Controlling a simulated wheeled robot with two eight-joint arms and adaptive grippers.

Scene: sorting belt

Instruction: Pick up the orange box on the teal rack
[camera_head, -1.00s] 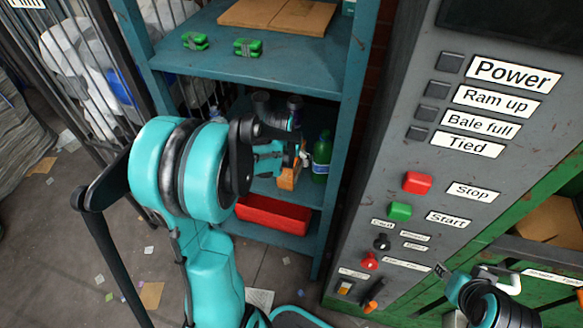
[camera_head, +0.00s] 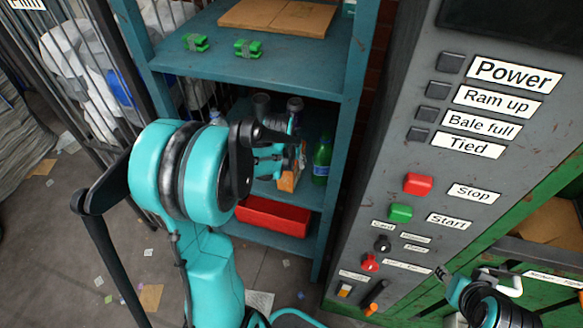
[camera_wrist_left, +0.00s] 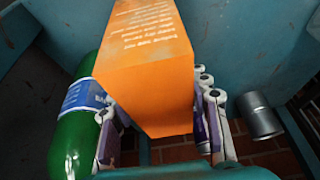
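The orange box (camera_head: 289,180) is at the teal rack (camera_head: 335,95), at its middle shelf, partly covered by my left gripper in the head view. In the left wrist view the orange box (camera_wrist_left: 150,75) fills the middle, its printed face toward the camera. My left gripper (camera_wrist_left: 165,120) has its fingers on either side of the box, close against it, and looks shut on it. Whether the box touches the shelf is hidden.
A green bottle (camera_head: 322,156) stands right beside the box. A grey metal can (camera_wrist_left: 260,115) lies on the other side in the wrist view. A red bin (camera_head: 272,216) is on the shelf below. Green items (camera_head: 248,48) and cardboard (camera_head: 278,15) lie above. A control panel (camera_head: 400,150) stands right.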

